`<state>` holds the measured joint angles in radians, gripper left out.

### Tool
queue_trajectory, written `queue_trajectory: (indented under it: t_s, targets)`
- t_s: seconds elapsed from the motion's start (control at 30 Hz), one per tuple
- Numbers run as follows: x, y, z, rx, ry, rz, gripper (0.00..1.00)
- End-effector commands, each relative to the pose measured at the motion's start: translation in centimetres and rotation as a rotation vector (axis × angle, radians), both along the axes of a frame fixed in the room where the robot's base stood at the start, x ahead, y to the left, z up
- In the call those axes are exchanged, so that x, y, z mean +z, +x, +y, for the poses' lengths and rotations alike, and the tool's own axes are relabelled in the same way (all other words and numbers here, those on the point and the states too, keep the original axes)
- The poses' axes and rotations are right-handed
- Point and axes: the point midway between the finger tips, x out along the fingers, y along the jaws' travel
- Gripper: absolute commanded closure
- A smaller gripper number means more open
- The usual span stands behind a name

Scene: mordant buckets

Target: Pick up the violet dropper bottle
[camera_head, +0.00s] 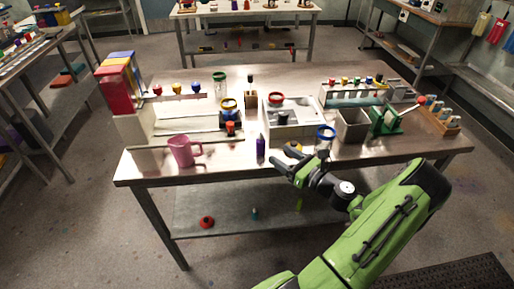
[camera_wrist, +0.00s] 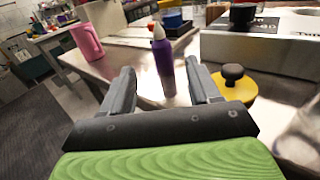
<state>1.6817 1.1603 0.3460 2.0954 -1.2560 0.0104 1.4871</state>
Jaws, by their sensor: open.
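The violet dropper bottle (camera_head: 260,146) stands upright near the front edge of the steel table (camera_head: 215,172), right of a pink jug. In the wrist view the violet bottle (camera_wrist: 164,62), with its white pointed tip, stands ahead between my two fingers. My gripper (camera_head: 280,172) is at the table's front edge, just right of the bottle in the head view. In the wrist view my gripper (camera_wrist: 160,88) is open, with nothing visible held between its fingers. The bottle's lower end is close to the fingertips; I cannot tell the exact gap.
The pink jug (camera_head: 184,151) stands left of the bottle. A yellow disc with a black knob (camera_wrist: 235,85) lies close to the right finger. A white box-like tray (camera_head: 292,131) stands behind. A clear jar with a blue rim (camera_head: 325,137) is to the right. Bare table lies left of the bottle.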

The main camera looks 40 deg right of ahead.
Motion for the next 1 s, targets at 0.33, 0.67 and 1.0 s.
queue_trajectory:
  t_s: [0.33,0.67,1.0]
  targets:
    - [-0.1,6.0,0.5,0.005,-0.004,0.001,0.39]
    - [0.0,10.2,0.5,0.002,-0.003,0.003,0.39]
    - [0.0,10.1,0.5,0.002,-0.003,0.003,0.69]
